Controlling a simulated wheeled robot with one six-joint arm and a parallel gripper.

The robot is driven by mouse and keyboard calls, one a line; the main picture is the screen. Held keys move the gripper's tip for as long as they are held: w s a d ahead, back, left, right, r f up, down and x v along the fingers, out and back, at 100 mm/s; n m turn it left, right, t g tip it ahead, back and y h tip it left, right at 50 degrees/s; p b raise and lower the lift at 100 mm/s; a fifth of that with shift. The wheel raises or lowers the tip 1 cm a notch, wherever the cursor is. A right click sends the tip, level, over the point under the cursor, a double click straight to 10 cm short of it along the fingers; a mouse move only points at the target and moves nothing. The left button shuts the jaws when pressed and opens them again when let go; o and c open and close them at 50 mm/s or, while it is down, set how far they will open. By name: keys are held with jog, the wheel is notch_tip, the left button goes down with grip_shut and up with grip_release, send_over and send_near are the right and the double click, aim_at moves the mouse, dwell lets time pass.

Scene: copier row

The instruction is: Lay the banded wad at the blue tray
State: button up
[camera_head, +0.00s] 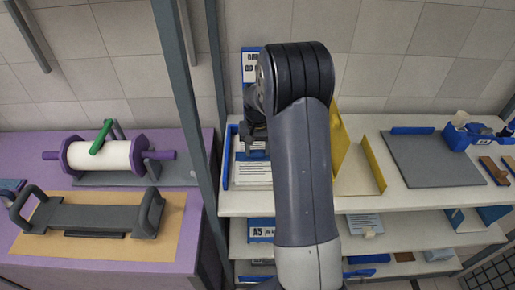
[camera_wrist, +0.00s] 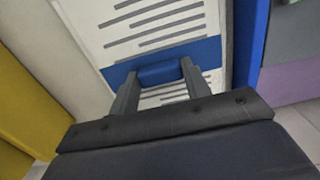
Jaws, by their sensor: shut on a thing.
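The banded wad (camera_wrist: 150,25) is white with grey printed lines and a blue band across it. My gripper (camera_wrist: 160,78) is shut on the wad's raised blue band part in the wrist view. In the head view my gripper (camera_head: 255,135) is over the left end of the top shelf, partly hidden by my arm. White printed paper (camera_head: 252,173) shows below it. The blue tray (camera_head: 227,160) shows its blue left wall beside the paper; its wall also stands at the right in the wrist view (camera_wrist: 250,45). I cannot tell whether the wad touches the tray's floor.
A yellow-walled tray (camera_head: 373,165) stands right of my arm, and a grey mat (camera_head: 430,158) lies farther right. A grey post (camera_head: 182,90) rises left of the shelf. A purple table (camera_head: 100,262) holds a white roller (camera_head: 97,156) and a grey handled frame (camera_head: 95,215).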

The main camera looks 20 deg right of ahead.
jog(key=o, duration=1.3)
jog(key=shift+r, duration=0.1)
notch_tip(320, 180, up, 11)
jog(key=shift+f+b, duration=0.15)
jog(key=shift+b, duration=0.25)
notch_tip(320, 180, down, 11)
jog(key=shift+r+p, duration=0.1)
jog(key=shift+p, duration=0.35)
notch_tip(320, 180, up, 2)
jog(key=shift+r+p, duration=0.15)
jog(key=shift+p, duration=0.7)
jog(key=shift+r+p, duration=0.3)
jog(key=shift+r, duration=0.25)
